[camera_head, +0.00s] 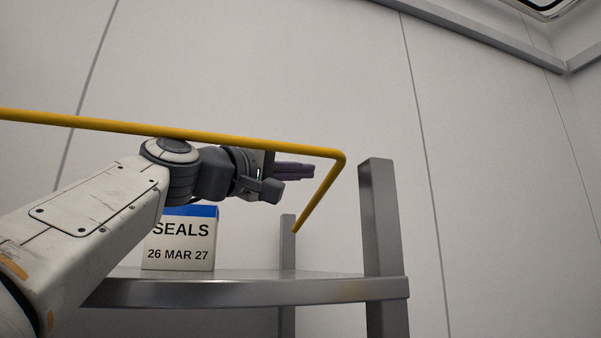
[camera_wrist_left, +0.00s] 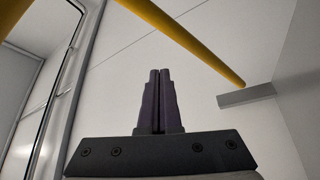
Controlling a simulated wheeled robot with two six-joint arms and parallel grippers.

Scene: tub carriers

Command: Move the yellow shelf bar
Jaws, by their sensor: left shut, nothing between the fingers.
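The yellow shelf bar (camera_head: 235,141) runs across the head view from the left edge to a bend at the right, where a short arm angles down toward the shelf. My left gripper (camera_head: 312,171) is shut and empty, its dark purple fingers just below the long run of the bar in the picture and left of the bend. In the left wrist view the bar (camera_wrist_left: 192,46) passes diagonally beyond the shut fingers (camera_wrist_left: 159,72), apart from them in the picture. My right gripper is not in view.
A metal shelf (camera_head: 330,288) with grey posts (camera_head: 381,220) stands ahead. A white box with a blue top band, marked SEALS 26 MAR 27 (camera_head: 180,240), stands on it, partly behind my left arm. Pale wall panels (camera_head: 260,60) lie behind.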

